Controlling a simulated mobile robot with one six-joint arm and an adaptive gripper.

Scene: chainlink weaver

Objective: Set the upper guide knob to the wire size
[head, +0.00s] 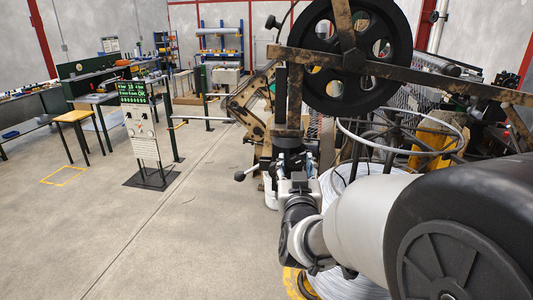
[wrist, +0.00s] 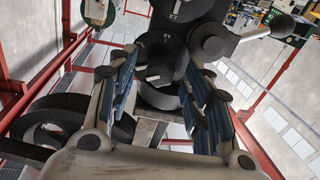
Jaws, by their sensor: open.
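In the wrist view my gripper (wrist: 160,85) is open, its blue-padded fingers spread to either side. A black round dial knob (wrist: 163,62) with white marks and a pale pointer line shows between and beyond the fingertips. A second dark dial (wrist: 180,10) with white marks is cut by the top edge. I cannot tell which dial is the upper guide knob, nor read their settings surely. Whether the fingers touch the nearer knob is unclear. In the head view my gripper (head: 298,180) is beside the machine's dark guide housing (head: 289,143); the dials' faces are hidden there.
A rusty frame arm (head: 400,75) and a large black wheel (head: 350,50) stand above my arm. A lever with a dark ball (head: 240,176) sticks out left of my gripper. A wire coil (head: 345,280) lies below. A panel with a green display (head: 133,93) stands left on open floor.

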